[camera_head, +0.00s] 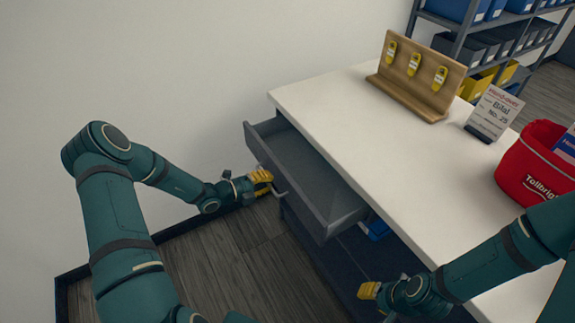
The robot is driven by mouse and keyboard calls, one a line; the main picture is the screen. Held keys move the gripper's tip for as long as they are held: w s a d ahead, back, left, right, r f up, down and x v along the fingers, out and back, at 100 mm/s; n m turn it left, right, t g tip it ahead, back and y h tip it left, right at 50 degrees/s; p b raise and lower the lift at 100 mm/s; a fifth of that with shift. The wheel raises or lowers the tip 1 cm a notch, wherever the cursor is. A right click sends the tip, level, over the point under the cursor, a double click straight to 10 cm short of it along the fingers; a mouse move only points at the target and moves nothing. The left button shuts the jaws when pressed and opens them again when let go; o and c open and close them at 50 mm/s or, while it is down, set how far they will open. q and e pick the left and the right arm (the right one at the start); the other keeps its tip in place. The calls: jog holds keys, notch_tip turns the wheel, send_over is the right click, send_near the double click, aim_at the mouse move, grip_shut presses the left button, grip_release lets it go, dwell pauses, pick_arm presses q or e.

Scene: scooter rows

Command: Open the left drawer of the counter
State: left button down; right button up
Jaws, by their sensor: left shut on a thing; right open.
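The counter (345,130) has a white top and a dark body. Its left drawer (327,193) is pulled out, and the inside that shows is empty. My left gripper (267,182) is at the drawer's front, shut on the drawer handle (280,189). The gripper covers part of the handle. My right gripper (369,291) is open and empty, low in front of the counter and to the right of the drawer.
On the counter stand a wooden board with yellow tags (414,72), a small sign (494,112) and a red bucket (535,170). A blue item (377,229) shows below the drawer. A shelf rack (490,42) stands behind. Wooden floor (235,265) is free left of the counter.

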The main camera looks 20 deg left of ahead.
pick_arm(q)
jog(key=f+p+v, duration=0.1)
jog(key=f+v, duration=0.2)
jog(key=v, duration=1.1)
jog(key=s+f+p+v, duration=0.1)
jog(key=f+v, duration=0.2)
jog(key=v, duration=1.1)
jog(key=shift+s+a+p, duration=0.3)
jog(key=shift+a+p, duration=0.05)
jog(key=shift+a, duration=0.25)
jog(key=c, duration=1)
grip_release()
jog(key=v, duration=1.2)
